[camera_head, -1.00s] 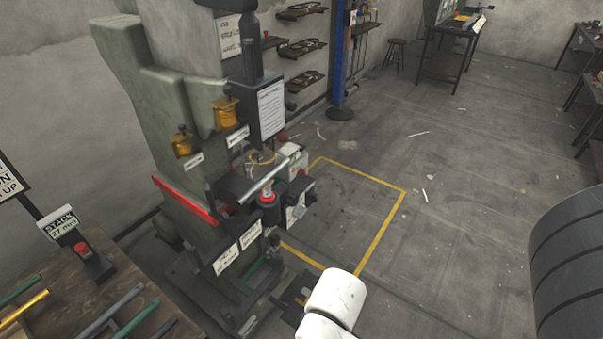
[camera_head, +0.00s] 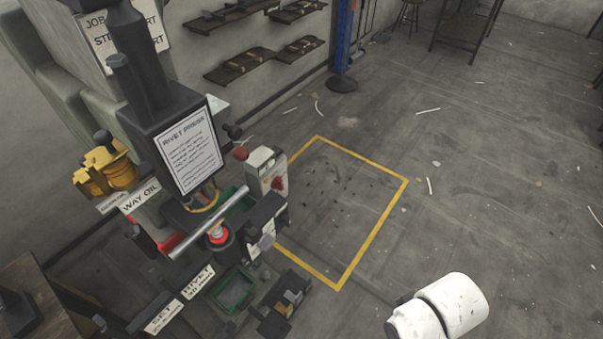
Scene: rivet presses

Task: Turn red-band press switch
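The press (camera_head: 155,110), with a "Rivet Press" sign (camera_head: 188,148), stands at the left of the head view. A bit of red (camera_head: 168,246) shows on its body behind a silver bar (camera_head: 208,222); most of any band is hidden. A dark box with a pale round face (camera_head: 266,240) sits at the press's front right; I cannot tell whether this is the switch. A pale box with a red knob (camera_head: 278,183) is just behind it. A red button (camera_head: 217,234) is below the bar. My white arm link shows at the lower right, apart from the press; my gripper is out of view.
A yellow floor outline (camera_head: 373,232) marks clear floor right of the press. Green trays (camera_head: 236,291) and a dark block (camera_head: 283,300) are low at its front. A wooden bench edge (camera_head: 40,300) is at lower left. Wall shelves (camera_head: 240,65) are behind.

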